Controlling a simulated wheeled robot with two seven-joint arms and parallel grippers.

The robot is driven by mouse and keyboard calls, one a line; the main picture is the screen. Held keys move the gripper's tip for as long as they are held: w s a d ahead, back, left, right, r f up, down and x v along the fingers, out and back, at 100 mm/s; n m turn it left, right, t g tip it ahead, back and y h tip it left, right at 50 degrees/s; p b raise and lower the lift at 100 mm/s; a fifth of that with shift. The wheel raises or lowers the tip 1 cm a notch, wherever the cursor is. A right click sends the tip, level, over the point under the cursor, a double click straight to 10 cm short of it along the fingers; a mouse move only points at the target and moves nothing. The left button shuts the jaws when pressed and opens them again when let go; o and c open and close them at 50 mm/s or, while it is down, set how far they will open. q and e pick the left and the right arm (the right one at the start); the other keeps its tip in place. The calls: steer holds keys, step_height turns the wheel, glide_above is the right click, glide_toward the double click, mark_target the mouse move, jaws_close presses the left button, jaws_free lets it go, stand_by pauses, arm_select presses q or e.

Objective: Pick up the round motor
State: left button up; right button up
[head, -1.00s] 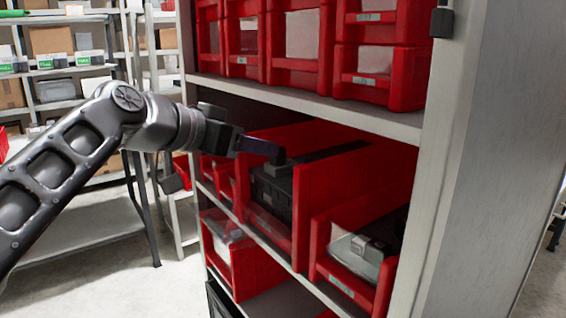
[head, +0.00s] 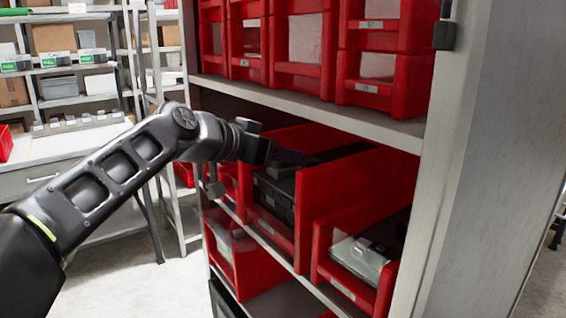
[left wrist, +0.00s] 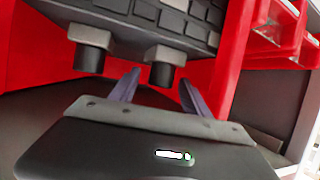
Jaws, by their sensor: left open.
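My left gripper (head: 296,159) reaches into a red bin (head: 302,230) on the middle shelf. In the left wrist view its two purple fingers (left wrist: 158,84) are apart with nothing held between them. A dark ribbed block (left wrist: 150,22) lies beyond them. Two short black round parts with grey flanges, a left one (left wrist: 92,56) and a right one (left wrist: 162,70), stick out from it near the fingers. I cannot tell if either is the round motor. In the head view a black item (head: 273,196) sits in the bin, partly hidden by the gripper. My right gripper is out of view.
The bin's red walls stand close around the left gripper, under the upper shelf board (head: 310,103). A neighbouring red bin (head: 343,283) holds a grey item (head: 360,257). The cabinet's side panel (head: 480,170) bounds the right. Other shelving (head: 75,70) stands at the far left.

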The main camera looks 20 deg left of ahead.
arm_select(q)
steer(key=shift+w+f, duration=0.1)
steer(key=shift+w, duration=0.05)
stand_by(0.5)
jaws_close()
stand_by(0.4)
